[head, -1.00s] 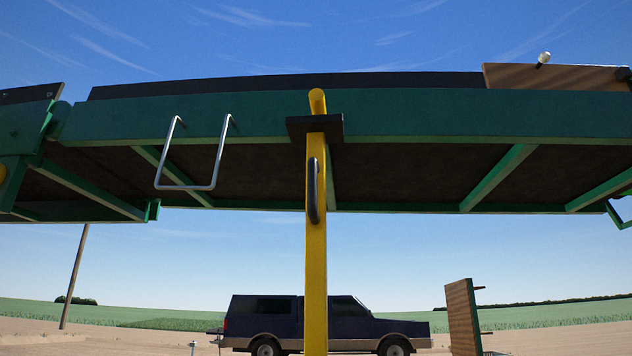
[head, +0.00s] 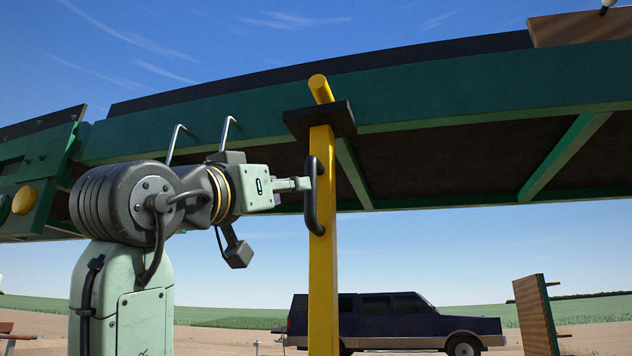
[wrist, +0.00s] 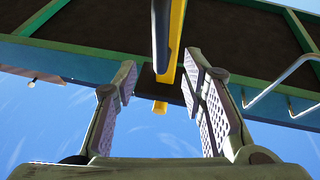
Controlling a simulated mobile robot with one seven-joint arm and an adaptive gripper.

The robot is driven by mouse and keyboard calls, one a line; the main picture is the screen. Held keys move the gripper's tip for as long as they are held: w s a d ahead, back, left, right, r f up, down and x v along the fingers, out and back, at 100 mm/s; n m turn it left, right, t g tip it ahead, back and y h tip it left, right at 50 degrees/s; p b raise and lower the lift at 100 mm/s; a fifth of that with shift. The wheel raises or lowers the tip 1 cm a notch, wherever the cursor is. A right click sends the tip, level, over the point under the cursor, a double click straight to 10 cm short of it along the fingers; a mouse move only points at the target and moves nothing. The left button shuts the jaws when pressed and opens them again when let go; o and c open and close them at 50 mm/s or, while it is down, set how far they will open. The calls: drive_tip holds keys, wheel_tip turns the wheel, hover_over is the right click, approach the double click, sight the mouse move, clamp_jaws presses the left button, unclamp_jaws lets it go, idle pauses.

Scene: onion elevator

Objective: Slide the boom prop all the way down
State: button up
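The boom prop (head: 323,255) is an upright yellow post under the green conveyor boom (head: 450,95). A dark pad (head: 320,118) and a yellow rod (head: 320,88) top it, with the pad against the boom's lower side. A black loop handle (head: 313,205) is on the post's left side. My gripper (head: 304,184) is beside the upper part of the handle, at its left. In the wrist view, my gripper (wrist: 160,82) has its two fingers wide apart, with the post (wrist: 175,45) and black handle (wrist: 163,35) showing between and beyond them. I cannot tell whether a finger touches the handle.
A bent metal bar (head: 229,130) hangs from the boom behind my arm. A yellow knob (head: 24,200) is on the green housing at left. A dark car (head: 395,320) and a brown upright board (head: 535,318) stand beyond. Air right of the post is clear.

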sight(310, 207)
drive_tip(key=p+x, duration=0.3)
drive_tip(key=x, duration=0.6)
drive_tip(key=shift+w+d+r+p, duration=0.15)
drive_tip(key=shift+w+p, duration=0.05)
drive_tip(key=shift+p, duration=0.15)
clamp_jaws()
idle(0.4)
